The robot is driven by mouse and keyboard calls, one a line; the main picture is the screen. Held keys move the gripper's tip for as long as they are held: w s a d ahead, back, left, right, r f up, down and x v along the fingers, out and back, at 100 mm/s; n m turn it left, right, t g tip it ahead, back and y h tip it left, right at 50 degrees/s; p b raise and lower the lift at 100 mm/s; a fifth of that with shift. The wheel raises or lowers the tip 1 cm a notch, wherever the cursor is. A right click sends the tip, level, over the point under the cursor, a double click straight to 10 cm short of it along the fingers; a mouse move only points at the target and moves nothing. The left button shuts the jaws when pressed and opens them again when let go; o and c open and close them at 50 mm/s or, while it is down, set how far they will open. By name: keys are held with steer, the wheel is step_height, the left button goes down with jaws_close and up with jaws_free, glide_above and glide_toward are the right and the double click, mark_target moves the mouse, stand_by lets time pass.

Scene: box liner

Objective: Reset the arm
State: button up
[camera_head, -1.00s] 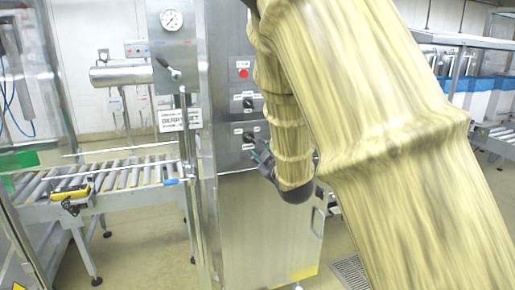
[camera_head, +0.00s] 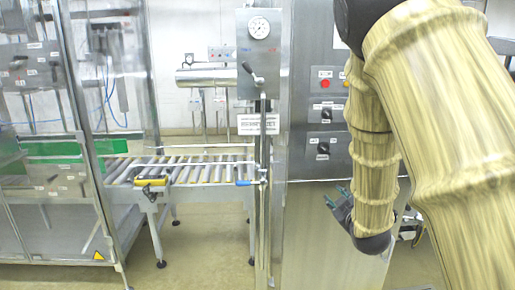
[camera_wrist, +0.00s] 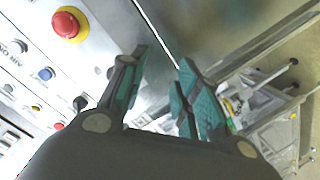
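My arm, in a wood-patterned cover, fills the right side of the head view and bends down to my gripper (camera_head: 338,197). My gripper hangs in front of the steel cabinet, below its knobs. In the wrist view my gripper (camera_wrist: 163,62) has two dark fingers with teal pads, set apart with nothing between them. The control panel (camera_wrist: 25,62) lies left of the fingers there, with a large red button (camera_wrist: 68,24) at upper left.
The steel cabinet (camera_head: 325,240) stands close to my arm. A gauge post (camera_head: 262,130) is left of it. A roller conveyor (camera_head: 190,173) with a yellow device (camera_head: 151,182) stands further left, beside a glazed machine (camera_head: 40,215). Open floor shows below the conveyor.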

steer(key=s+f+m+g, duration=0.1)
steer(key=s+f+g, duration=0.2)
steer(key=s+f, duration=0.5)
steer(key=s+f+m+g+p, duration=0.15)
steer(key=s+f, duration=0.25)
steer(key=f, duration=0.8)
steer(key=s+f+m+g+b, duration=0.1)
steer(key=s+f+m+g, duration=0.15)
steer(key=s+f, duration=0.55)
steer(key=s+a+f+m+g, duration=0.1)
steer(key=s+f+g, duration=0.2)
steer(key=s, duration=0.6)
steer(key=s+a+f+m+g+p, duration=0.1)
steer(key=s+a+f+g, duration=0.1)
steer(key=s+f, duration=0.6)
steer(key=s+a+f+m+g, duration=0.1)
steer(key=s+f+g, duration=0.3)
steer(key=s, duration=0.8)
step_height(320, 180, down, 2)
steer(key=shift+a+f, duration=0.2)
steer(key=shift+a, duration=0.1)
steer(key=shift+a, duration=0.1)
